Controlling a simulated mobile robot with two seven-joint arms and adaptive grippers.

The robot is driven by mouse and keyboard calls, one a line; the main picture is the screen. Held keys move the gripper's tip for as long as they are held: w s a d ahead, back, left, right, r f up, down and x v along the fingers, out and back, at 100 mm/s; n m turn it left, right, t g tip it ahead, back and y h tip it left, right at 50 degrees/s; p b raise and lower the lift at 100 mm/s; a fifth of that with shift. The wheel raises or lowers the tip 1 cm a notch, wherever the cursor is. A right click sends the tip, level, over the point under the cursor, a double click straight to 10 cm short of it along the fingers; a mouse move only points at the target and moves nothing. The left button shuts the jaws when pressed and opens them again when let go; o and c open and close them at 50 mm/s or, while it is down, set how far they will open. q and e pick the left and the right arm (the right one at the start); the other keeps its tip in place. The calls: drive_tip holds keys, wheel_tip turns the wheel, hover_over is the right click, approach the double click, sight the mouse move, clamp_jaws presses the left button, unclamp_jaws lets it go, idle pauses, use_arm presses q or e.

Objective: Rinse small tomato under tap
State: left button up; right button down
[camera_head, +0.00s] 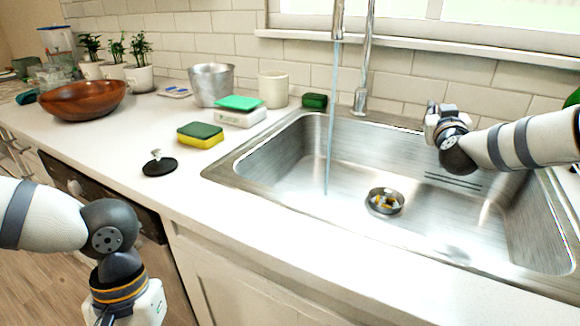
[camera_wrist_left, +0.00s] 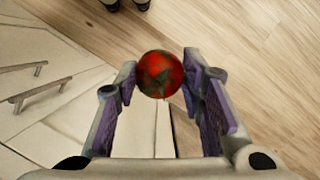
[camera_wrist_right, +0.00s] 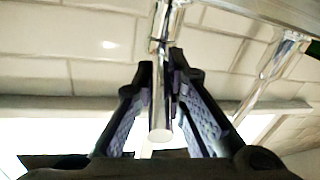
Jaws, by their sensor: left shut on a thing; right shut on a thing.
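The small tomato (camera_wrist_left: 158,72) is red with a dark green top. It sits between the fingertips of my left gripper (camera_wrist_left: 160,78), which is shut on it, above the wooden floor in front of the counter. In the head view only my left wrist shows and the tomato is hidden. A thin water stream (camera_head: 331,120) runs from the tap (camera_head: 364,60) into the steel sink (camera_head: 290,185). My right gripper (camera_wrist_right: 160,82) is shut on a chrome rod (camera_wrist_right: 160,125), which looks like part of the tap; the head view shows this gripper over the sink's right back.
On the counter (camera_head: 200,190) are a black stopper (camera_head: 160,166), a sponge (camera_head: 200,135), a metal pot (camera_head: 211,85), a cup (camera_head: 273,90) and a wooden bowl (camera_head: 84,99). The counter's front strip is clear.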

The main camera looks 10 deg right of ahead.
drive_tip(key=shift+f, duration=0.25)
drive_tip(key=c, duration=1.6)
unclamp_jaws()
drive_tip(key=shift+c, duration=0.2)
drive_tip(key=shift+r, duration=0.1)
drive_tip(key=v, duration=1.2)
drive_tip(key=shift+s, duration=0.1)
